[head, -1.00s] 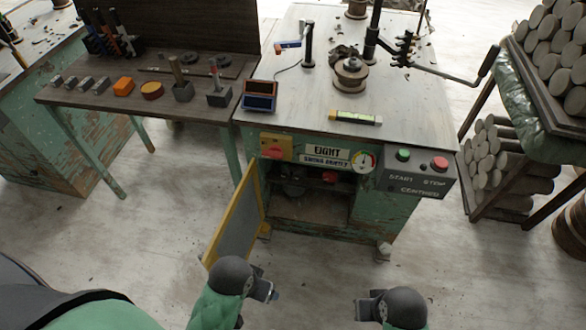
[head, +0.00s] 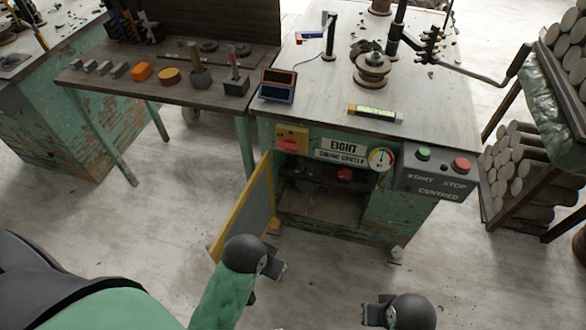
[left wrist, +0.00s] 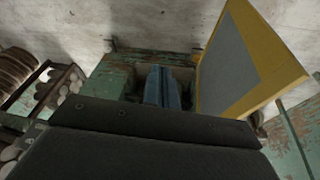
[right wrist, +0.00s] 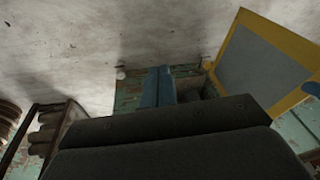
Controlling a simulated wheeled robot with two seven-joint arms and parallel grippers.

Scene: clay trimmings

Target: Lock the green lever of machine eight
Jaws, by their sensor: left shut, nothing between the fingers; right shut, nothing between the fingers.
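Machine eight (head: 385,205) is a worn green cabinet with a pale top and a plate marked EIGHT (head: 345,147). Its yellow-framed door (head: 245,213) stands open to the left, and the interior is dark, with a red part (head: 344,174) near its top. I cannot make out a green lever; shadow may hide it. My left gripper (head: 279,270) is shut and empty, in front of the cabinet near the door's lower end. Its fingers (left wrist: 163,87) point toward the opening in the left wrist view. My right gripper (head: 368,314) is shut and empty, lower and to the right, apart from the machine.
A red switch on a yellow plate (head: 291,140), a gauge (head: 381,159), a green button (head: 423,154) and a red button (head: 461,165) line the front. A side table (head: 130,84) stands left, and stacked clay logs (head: 519,165) right. The floor before the cabinet is clear.

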